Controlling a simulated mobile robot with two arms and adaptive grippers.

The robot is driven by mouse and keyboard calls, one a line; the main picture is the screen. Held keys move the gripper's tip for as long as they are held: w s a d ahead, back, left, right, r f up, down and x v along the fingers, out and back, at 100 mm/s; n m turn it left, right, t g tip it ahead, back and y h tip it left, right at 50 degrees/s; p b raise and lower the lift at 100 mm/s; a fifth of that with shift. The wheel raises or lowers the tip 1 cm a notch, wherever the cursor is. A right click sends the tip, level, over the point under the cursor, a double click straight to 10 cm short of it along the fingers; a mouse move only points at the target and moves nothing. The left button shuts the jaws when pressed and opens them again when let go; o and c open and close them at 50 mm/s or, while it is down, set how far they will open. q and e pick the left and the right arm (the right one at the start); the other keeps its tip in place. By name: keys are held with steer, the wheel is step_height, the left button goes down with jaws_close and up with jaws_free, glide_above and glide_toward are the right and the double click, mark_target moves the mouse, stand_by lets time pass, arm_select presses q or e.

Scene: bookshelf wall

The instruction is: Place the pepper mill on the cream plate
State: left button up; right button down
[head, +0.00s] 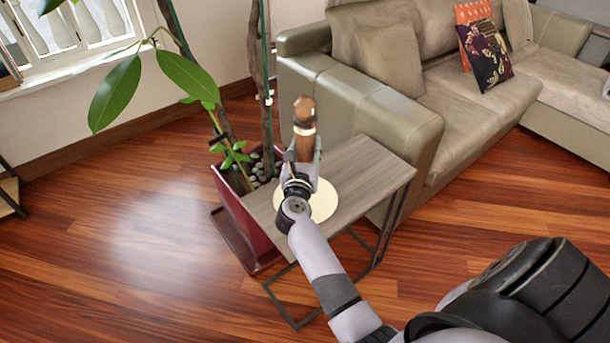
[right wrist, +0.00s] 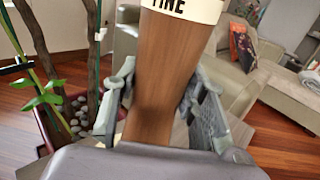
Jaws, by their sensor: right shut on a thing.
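The pepper mill (head: 304,116) is a brown wooden cylinder with a pale band near its top. My right gripper (head: 302,165) is shut on it and holds it upright over the side table. In the right wrist view the pepper mill (right wrist: 155,75) stands between both fingers of the right gripper (right wrist: 160,105), with dark lettering on its pale band. The cream plate (head: 325,200) lies on the side table, partly hidden behind my right gripper and arm. The head view does not show clearly whether the mill's base touches the plate. My left gripper is not in view.
The grey wooden side table (head: 372,165) has bare top to the right of the plate. A red planter (head: 240,215) with a tall plant stands close on its left. A beige sofa (head: 390,120) stands right behind it.

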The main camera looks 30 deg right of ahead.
mark_target(306, 157)
step_height(306, 157, down, 3)
steer(key=shift+f+b, duration=0.15)
steer(key=shift+b, duration=0.15)
steer(key=shift+f+b, duration=0.6)
steer(key=shift+f, duration=1.5)
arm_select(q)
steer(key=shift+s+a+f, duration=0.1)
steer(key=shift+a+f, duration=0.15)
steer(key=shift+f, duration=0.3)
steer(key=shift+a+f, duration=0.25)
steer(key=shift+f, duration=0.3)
arm_select(e)
steer(key=shift+f, duration=0.15)
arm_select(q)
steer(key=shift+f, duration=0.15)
arm_select(e)
steer(key=c, duration=1)
jaws_free()
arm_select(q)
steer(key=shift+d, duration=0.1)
